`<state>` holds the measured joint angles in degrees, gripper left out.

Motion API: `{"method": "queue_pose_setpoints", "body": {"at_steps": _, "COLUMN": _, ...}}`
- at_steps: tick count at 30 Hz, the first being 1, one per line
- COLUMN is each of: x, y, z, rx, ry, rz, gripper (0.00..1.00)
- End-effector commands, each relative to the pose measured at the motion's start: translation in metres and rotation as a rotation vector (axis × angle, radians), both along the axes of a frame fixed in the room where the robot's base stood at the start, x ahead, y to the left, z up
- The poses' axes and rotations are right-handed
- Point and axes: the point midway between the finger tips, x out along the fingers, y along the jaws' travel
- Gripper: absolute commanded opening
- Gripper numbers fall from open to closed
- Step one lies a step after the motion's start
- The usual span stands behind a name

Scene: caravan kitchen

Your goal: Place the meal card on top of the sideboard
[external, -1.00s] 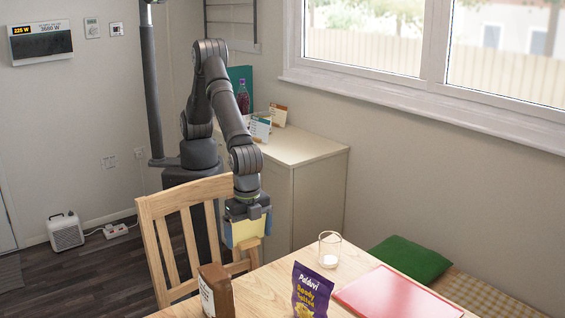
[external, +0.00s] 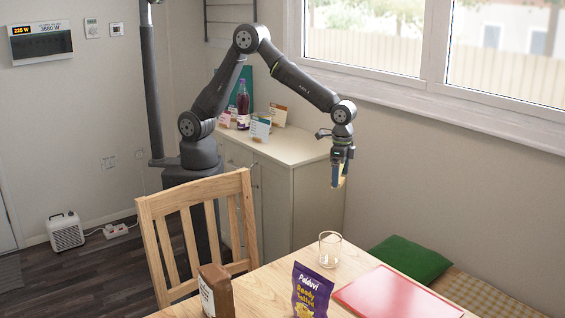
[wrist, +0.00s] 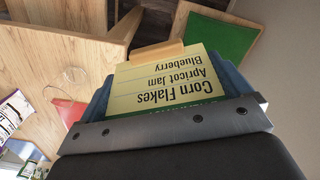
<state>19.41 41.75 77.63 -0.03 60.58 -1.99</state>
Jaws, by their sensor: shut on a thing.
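The yellow meal card (wrist: 165,82) is in my gripper, its text upside down in the wrist view: "Corn Flakes", "Apricot Jam", "Blueberry". A wooden strip (wrist: 157,52) is at its far edge. In the external view the card is a narrow yellow sliver (external: 342,180), seen nearly edge-on. My gripper (external: 338,176) is shut on it, pointing down, in the air at the right end of the cream sideboard (external: 298,148).
Several small cards, including a blue-edged one (external: 260,127), and a dark bottle (external: 243,105) stand on the sideboard's back part. Its front right top is clear. The table (external: 262,290) holds a glass (external: 330,250), a purple bag (external: 311,290) and a red mat (external: 395,298). A chair (external: 195,190) stands before the sideboard.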

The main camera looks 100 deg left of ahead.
Motion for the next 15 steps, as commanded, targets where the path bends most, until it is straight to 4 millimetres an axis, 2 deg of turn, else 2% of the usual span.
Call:
{"method": "queue_pose_setpoints", "body": {"at_steps": 1, "x": 0.005, "y": 0.025, "z": 0.002, "rx": 0.0, "ry": 0.0, "rz": 0.036, "gripper": 0.73}}
{"method": "queue_pose_setpoints", "body": {"at_steps": 7, "x": 0.014, "y": 0.116, "z": 0.007, "rx": 0.0, "ry": 0.0, "rz": 0.158, "gripper": 0.73}}
{"method": "queue_pose_setpoints", "body": {"at_steps": 15, "x": 0.003, "y": 0.235, "z": 0.014, "rx": 0.0, "ry": 0.0, "rz": 0.323, "gripper": 0.73}}
